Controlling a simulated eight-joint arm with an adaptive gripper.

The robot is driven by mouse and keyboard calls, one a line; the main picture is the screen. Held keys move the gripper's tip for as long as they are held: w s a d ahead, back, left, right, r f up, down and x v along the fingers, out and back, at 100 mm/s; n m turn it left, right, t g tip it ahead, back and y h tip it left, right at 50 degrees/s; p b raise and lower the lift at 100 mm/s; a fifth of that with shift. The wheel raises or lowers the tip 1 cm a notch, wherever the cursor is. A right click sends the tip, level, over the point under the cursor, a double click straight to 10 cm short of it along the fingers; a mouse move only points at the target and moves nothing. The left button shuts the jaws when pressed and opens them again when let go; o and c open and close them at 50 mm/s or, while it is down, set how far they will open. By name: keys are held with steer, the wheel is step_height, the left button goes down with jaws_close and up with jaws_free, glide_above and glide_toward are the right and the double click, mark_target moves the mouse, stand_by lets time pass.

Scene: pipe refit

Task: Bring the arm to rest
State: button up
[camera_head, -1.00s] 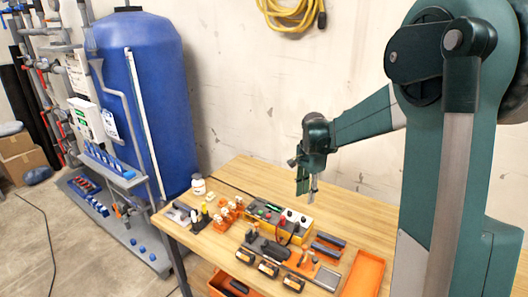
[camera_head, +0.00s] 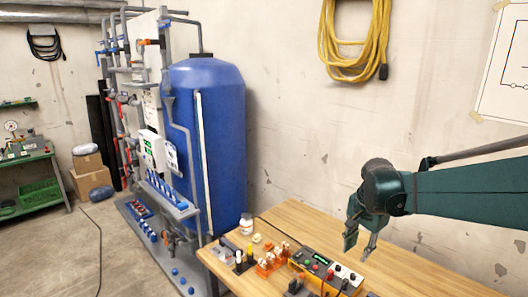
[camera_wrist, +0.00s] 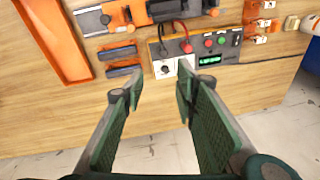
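My gripper (camera_head: 360,244) hangs from my green arm above the right part of the wooden workbench (camera_head: 300,212), fingers pointing down. In the wrist view my gripper (camera_wrist: 158,88) has its two fingers spread apart with nothing between them, so it is open and empty. The same box (camera_head: 330,272) shows below and left of my gripper in the head view. The fingers look apart from it.
An orange tray (camera_wrist: 58,40) and dark-handled orange tools (camera_wrist: 120,62) lie on the bench. Orange fittings (camera_head: 268,262) and a white bottle (camera_head: 246,224) stand at its left. A blue tank (camera_head: 205,120) stands behind. Bare bench shows around the gripper.

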steer(key=s+a+r+n+t, duration=0.1)
steer(key=s+a+n, duration=0.3)
steer(key=s, duration=0.8)
steer(key=s+a+r+n+t, duration=0.1)
steer(key=s+a+n+t, duration=0.3)
steer(key=s, duration=0.9)
steer(key=shift+s+a+r+n, duration=0.2)
steer(key=shift+a+n, duration=0.05)
steer(key=shift+n, duration=1.35)
